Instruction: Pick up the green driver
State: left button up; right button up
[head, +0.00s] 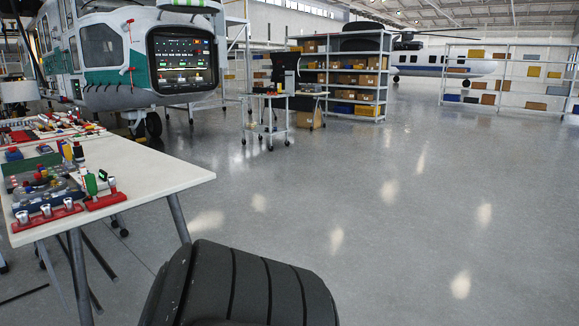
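A green upright handle (90,184), which looks like the green driver, stands in a red holder (105,200) near the front right corner of the white table (165,178). Its lower end is hidden in or behind the holder.
Other red holders (47,217) with white-topped pieces, and several tools and parts, crowd the table's left side. A dark ribbed rounded shape fills the bottom middle. A cart (268,97) and shelves (350,75) stand behind. Open floor (400,220) lies right.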

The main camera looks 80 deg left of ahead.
aim_at(90, 180)
jog(key=u, duration=1.8)
